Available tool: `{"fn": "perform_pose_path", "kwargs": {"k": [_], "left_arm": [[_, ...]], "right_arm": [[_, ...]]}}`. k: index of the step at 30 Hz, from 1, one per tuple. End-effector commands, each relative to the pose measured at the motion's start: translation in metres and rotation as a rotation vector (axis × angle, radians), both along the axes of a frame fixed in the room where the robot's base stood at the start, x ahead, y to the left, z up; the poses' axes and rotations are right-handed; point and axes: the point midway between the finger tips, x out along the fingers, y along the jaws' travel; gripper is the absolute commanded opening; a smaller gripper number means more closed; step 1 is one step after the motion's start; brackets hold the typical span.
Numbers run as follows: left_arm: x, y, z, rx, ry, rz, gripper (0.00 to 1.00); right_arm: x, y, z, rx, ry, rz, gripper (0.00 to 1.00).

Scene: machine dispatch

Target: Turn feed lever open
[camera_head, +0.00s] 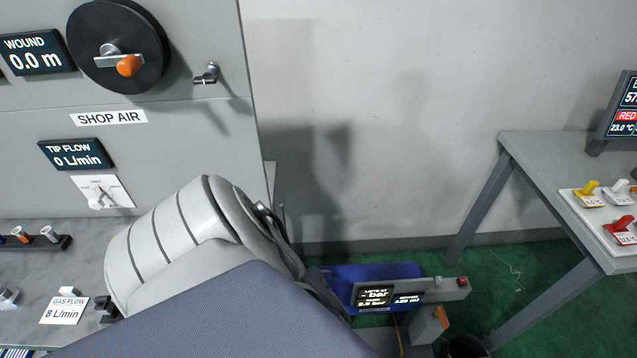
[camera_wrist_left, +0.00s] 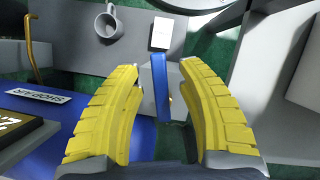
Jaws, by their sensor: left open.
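My left gripper (camera_wrist_left: 159,75) is open in the left wrist view, with its two yellow ribbed fingers apart. A narrow blue bar (camera_wrist_left: 160,90) with a white block (camera_wrist_left: 160,34) at its far end shows between the fingers. It may be the feed lever, but no readable label confirms this. I cannot tell whether a finger touches it. In the head view a large grey-white arm link covers the lower middle, and no gripper fingers show there. My right gripper is in neither view.
The grey machine panel (camera_head: 195,130) bears a crank with an orange knob (camera_head: 128,66) and a small tap (camera_head: 207,74). A blue unit with a display (camera_head: 373,297) stands low at the centre. A grey table (camera_head: 545,150) is at right. A mug (camera_wrist_left: 108,27) shows in the wrist view.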

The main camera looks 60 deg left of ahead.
Motion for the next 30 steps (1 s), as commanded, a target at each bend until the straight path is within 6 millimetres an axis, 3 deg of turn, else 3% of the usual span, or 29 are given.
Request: {"fn": "perform_pose_path", "kwargs": {"k": [8,18,30], "left_arm": [[-0.0001,0.0001,-0.0001,0.0,0.0,0.0,0.39],[0.0001,0.0001,0.0,0.0,0.0,0.0,0.0],[0.001,-0.0006,-0.0002,0.0,-0.001,0.001,0.0]], "right_arm": [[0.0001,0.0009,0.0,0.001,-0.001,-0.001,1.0],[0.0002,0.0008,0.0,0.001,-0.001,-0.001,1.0],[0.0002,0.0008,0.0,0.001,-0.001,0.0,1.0]]}}
